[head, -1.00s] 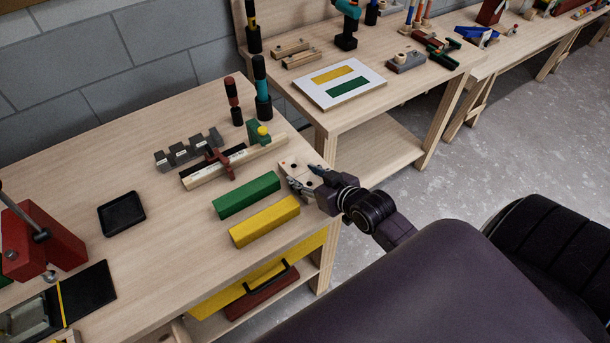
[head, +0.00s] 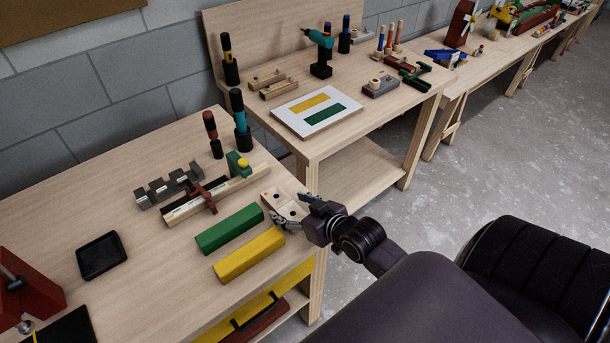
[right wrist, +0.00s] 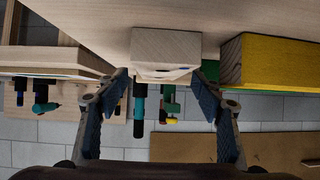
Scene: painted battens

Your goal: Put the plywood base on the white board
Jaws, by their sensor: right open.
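The plywood base (head: 280,204), a small pale block with dark holes, lies at the right edge of the near bench, beside the green and yellow battens. My right gripper (head: 294,213) is open at its near right side. In the right wrist view the base (right wrist: 165,46) shows end-on, ahead of and between the two open fingertips (right wrist: 162,78); I cannot tell whether they touch it. The white board (head: 287,122) lies flat on the farther bench, with a yellow and a green rectangle on it. My left gripper is out of view.
A green batten (head: 229,229) and a yellow batten (head: 249,255) lie left of the base. A long clamped strip (head: 238,184) and upright tools (head: 241,125) stand behind. A gap separates the two benches. A drill (head: 320,55) stands behind the white board.

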